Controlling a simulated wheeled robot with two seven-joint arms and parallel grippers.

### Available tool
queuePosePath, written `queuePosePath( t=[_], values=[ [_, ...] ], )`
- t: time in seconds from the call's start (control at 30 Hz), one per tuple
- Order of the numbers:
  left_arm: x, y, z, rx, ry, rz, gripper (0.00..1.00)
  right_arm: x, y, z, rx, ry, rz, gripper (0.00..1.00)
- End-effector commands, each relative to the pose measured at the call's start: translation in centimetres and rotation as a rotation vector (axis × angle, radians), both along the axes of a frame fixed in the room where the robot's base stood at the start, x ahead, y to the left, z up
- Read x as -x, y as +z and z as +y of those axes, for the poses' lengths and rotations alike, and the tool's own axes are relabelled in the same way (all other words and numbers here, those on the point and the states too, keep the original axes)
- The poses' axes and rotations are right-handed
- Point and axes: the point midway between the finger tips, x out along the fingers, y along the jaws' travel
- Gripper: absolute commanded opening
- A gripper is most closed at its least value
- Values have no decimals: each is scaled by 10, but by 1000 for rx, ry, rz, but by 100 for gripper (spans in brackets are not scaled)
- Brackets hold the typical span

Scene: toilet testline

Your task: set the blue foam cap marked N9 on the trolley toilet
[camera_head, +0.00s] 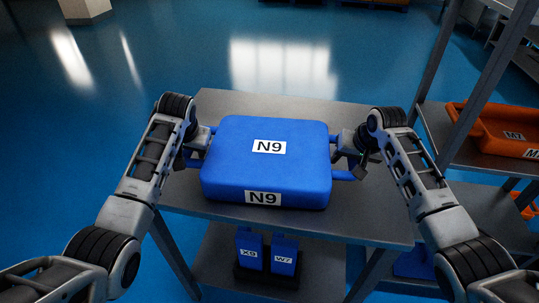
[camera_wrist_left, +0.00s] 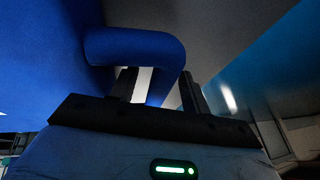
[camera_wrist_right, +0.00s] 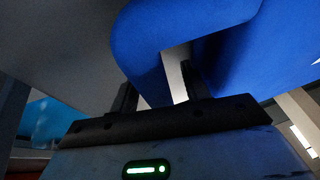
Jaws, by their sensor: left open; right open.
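The blue foam cap marked N9 (camera_head: 268,165) lies flat on a grey metal table (camera_head: 230,104), with one label on top and one on its front. It has a handle loop on each side. My left gripper (camera_head: 197,150) is at the left handle; in the left wrist view its open fingers (camera_wrist_left: 158,88) stand on either side of the handle bar (camera_wrist_left: 135,48). My right gripper (camera_head: 346,153) is at the right handle; in the right wrist view its open fingers (camera_wrist_right: 160,90) stand around the handle bar (camera_wrist_right: 145,65). The trolley toilet is not in view.
Blue parts marked X9 (camera_head: 250,252) and W7 (camera_head: 284,258) stand on the shelf under the table. A rack at the right holds an orange bin (camera_head: 500,130) marked M7. Open blue floor (camera_head: 180,50) lies beyond the table.

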Motion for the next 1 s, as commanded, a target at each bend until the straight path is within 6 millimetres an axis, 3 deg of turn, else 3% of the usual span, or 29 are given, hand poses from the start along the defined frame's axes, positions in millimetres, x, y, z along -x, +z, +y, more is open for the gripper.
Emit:
queuePosePath(
  t=[0.1,0.27,0.3,0.67,1.0],
  values=[
    [0,0,0,0,0,0,47,0,0,0,0,0,0,47],
    [0,1,0,0,0,-1,2,0,0,0,0,0,0,2],
    [0,1,0,0,0,-1,0,0,0,0,0,0,0,0],
    [0,5,0,0,0,-2,0,0,5,0,-1,0,-1,0],
    [0,40,0,0,0,-1,0,0,40,0,0,0,0,0]
  ],
)
